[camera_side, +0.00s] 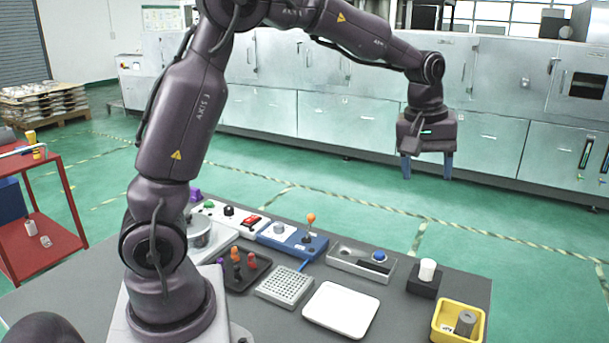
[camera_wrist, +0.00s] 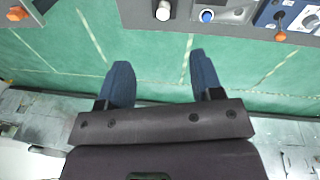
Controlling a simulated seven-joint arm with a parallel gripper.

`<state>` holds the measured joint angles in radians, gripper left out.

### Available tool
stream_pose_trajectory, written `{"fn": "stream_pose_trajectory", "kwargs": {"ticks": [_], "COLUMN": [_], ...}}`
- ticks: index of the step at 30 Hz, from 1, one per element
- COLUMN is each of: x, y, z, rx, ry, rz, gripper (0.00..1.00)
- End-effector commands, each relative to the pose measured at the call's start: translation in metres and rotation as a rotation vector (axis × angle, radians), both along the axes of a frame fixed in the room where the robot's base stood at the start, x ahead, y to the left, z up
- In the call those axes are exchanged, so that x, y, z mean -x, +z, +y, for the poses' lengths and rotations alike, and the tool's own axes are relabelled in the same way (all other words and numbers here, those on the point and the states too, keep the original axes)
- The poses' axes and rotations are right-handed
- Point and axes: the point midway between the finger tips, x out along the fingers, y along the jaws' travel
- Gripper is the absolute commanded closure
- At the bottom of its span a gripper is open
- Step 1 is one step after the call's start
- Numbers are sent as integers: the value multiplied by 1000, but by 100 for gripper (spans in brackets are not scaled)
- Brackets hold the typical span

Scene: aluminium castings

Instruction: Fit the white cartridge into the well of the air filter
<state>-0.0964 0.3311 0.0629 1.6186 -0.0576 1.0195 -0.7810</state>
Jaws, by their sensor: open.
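The white cartridge (camera_side: 427,270) stands upright in or on a dark block (camera_side: 422,287) near the right end of the table. It also shows at the top edge of the wrist view (camera_wrist: 163,11). A grey housing (camera_side: 340,261) with a blue knob (camera_side: 379,256) and a dark recess lies just left of the block; this looks like the air filter, but I cannot be sure. The wrist view shows part of it (camera_wrist: 232,15). My gripper (camera_side: 427,173) is open and empty, high above and beyond the table's far edge. Its blue fingers (camera_wrist: 160,65) are apart.
A yellow bin (camera_side: 444,329) with a grey cylinder stands at the front right corner. A white plate (camera_side: 341,310), a perforated block (camera_side: 285,287) and a blue box with an orange-topped lever (camera_side: 309,236) crowd the left. Floor is clear beneath my gripper.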

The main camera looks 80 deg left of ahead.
Motion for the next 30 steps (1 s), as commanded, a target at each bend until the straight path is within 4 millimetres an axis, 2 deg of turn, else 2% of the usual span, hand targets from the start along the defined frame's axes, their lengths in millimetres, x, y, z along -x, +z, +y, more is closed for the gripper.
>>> {"fn": "stream_pose_trajectory", "kwargs": {"ticks": [1,3,7,11,15,18,21,30], "x": [21,48,102,156,203,225,237,242], "y": [19,37,58,64,57,49,43,39], "z": [-8,-18,-34,-46,-55,-58,-60,-60], "rx": [-14,-38,-92,-160,-236,-280,-307,-319], "ry": [-76,-182,-379,-570,-748,-835,-889,-915], "rz": [-33,-70,-137,-199,-251,-275,-288,-292], "gripper": [40,40,40,40,40,40,40,40]}}
